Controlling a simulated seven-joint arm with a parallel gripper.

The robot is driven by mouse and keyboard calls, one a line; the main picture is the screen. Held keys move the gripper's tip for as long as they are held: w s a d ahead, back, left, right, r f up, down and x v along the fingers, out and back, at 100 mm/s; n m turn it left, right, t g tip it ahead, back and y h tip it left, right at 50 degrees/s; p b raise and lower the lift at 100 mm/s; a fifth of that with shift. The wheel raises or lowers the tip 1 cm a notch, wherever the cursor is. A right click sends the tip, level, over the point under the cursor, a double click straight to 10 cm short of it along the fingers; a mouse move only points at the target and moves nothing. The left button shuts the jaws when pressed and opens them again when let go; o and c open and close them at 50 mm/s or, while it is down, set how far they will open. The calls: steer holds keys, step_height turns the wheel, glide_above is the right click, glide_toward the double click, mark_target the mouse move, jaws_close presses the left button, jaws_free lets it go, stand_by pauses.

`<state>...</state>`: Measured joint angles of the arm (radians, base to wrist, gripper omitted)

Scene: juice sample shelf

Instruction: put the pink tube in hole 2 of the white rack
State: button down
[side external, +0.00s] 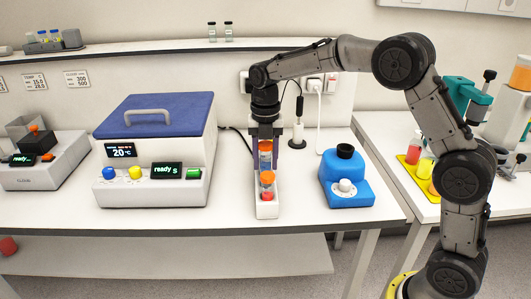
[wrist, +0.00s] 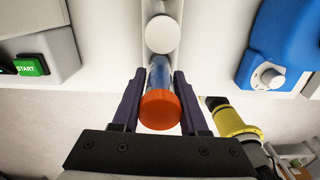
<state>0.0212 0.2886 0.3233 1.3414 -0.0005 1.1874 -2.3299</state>
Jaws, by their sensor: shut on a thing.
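My gripper (side external: 265,143) points down over the white rack (side external: 266,210). In the wrist view its purple fingers (wrist: 160,100) are shut on an orange-capped tube (wrist: 160,110) with bluish clear glass. In the side view this held tube (side external: 265,158) is upright above the rack, and its content is hard to make out. A second orange-capped tube (side external: 267,189), with pinkish-red content, stands at the front of the rack just below it. The rack holes under the held tube are hidden.
A blue-lidded machine (side external: 155,150) stands left of the rack, and a blue device (side external: 345,180) with a black cap stands to the right. White bench is clear between them and the rack. A shelf (side external: 150,50) runs along the wall behind.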

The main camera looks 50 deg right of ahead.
steer(key=shift+f, duration=2.6)
stand_by(1.0)
